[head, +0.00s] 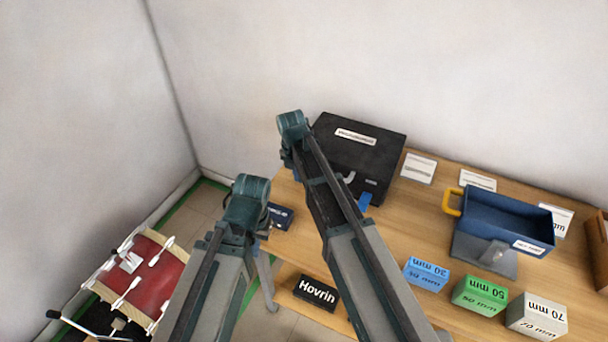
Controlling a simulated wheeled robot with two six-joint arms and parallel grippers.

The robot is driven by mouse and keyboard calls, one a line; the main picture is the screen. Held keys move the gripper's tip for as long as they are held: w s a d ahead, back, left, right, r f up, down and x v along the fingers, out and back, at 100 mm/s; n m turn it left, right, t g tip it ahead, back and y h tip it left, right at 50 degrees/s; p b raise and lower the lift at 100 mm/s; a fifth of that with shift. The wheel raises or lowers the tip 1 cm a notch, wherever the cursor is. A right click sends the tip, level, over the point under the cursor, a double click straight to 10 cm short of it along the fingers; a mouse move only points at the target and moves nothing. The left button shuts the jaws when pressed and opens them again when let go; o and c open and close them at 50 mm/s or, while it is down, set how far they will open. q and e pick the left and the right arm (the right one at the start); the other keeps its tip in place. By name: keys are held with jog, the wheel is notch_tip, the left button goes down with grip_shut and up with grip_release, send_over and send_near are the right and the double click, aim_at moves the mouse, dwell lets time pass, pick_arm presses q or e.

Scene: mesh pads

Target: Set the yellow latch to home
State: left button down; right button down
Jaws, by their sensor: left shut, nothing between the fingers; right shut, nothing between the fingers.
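A yellow U-shaped piece (452,202), the only yellow part I can make out, sits at the left end of a blue open-topped tray-like body (508,213). I cannot tell for sure that it is the latch, nor read any home mark. The blue body stands on a grey base (484,254) on the wooden table, with a small white label on its front. My two arms rise from the bottom of the head view, left of the yellow piece and apart from it. Only arm links and joints show; I see no fingertips of either gripper.
A black case (358,155) with a blue tab (364,201) stands behind my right arm. Blue (427,273), green (479,296) and grey (537,316) marked blocks line the front. A Hovrin box (317,291) lies lower. A red-topped rack (142,277) stands left. Walls close the back.

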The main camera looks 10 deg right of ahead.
jog(key=shift+w+d+r+p, duration=0.3)
jog(key=shift+w+r+p, duration=0.2)
jog(key=shift+r+p, duration=0.2)
pick_arm(q)
jog(key=shift+r, duration=0.7)
jog(key=shift+r+p, duration=0.65)
jog(key=shift+r, duration=0.05)
pick_arm(e)
jog(key=shift+s+r, duration=0.1)
jog(key=shift+r, duration=0.65)
jog(key=shift+a, duration=0.1)
